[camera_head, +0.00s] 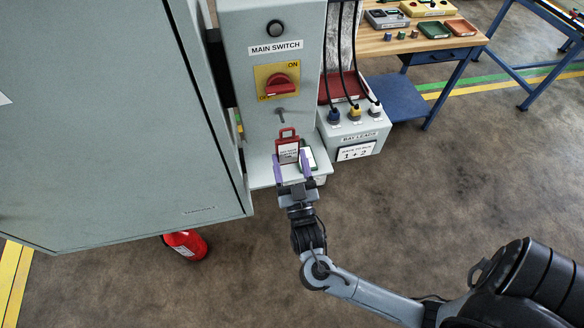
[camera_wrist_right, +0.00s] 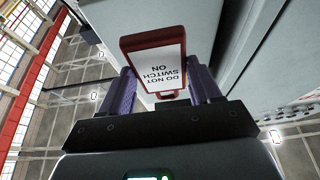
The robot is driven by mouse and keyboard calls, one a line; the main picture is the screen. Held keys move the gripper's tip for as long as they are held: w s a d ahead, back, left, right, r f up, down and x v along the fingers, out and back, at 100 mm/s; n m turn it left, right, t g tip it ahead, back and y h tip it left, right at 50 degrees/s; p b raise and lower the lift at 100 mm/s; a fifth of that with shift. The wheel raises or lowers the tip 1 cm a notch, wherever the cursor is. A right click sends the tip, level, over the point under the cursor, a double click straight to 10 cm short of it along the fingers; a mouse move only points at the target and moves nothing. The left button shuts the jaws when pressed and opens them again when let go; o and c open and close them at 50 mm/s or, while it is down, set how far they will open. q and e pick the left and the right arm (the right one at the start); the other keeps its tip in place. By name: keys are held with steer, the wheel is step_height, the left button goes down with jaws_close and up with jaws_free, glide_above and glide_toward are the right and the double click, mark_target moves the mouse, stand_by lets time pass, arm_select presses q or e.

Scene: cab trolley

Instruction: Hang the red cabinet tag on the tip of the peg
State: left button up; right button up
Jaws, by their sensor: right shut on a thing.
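The red cabinet tag (camera_head: 288,150) has a white printed face and a loop at its top in the head view. In the right wrist view the tag (camera_wrist_right: 155,62) shows upside-down lettering, "DO NOT SWITCH ON". My right gripper (camera_head: 291,166) is shut on the tag, with a purple finger at each side. The peg (camera_head: 281,112) sticks out of the grey switch column below the red switch. The tag's loop is below the peg in the picture and apart from it. The peg does not show clearly in the wrist view. My left gripper is not in view.
The MAIN SWITCH column (camera_head: 235,60) has a small ledge (camera_head: 262,178) with a dark-framed item (camera_head: 308,157) beside the tag. A large grey cabinet door (camera_head: 100,110) stands left. A box with cable plugs (camera_head: 352,125) is right. A fire extinguisher (camera_head: 186,244) stands below.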

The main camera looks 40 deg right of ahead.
steer(key=shift+w+d+f+b, duration=0.1)
steer(key=shift+w+d+b, duration=0.15)
steer(key=shift+w, duration=0.2)
steer(key=shift+w+d+f+b, duration=0.1)
steer(key=shift+w+d+b, duration=0.15)
steer(key=shift+w, duration=0.2)
steer(key=shift+w+d+b, duration=0.35)
steer(key=shift+w+d, duration=0.05)
steer(key=shift+w, duration=0.25)
steer(key=shift+w+d+b, duration=0.3)
steer(key=shift+w+d, duration=0.05)
steer(key=shift+w, duration=0.3)
steer(key=shift+w+d+f, duration=0.3)
steer(key=shift+w+f, duration=0.1)
steer(key=shift+w, duration=0.15)
steer(key=shift+f, duration=0.1)
steer(key=o, duration=1.1)
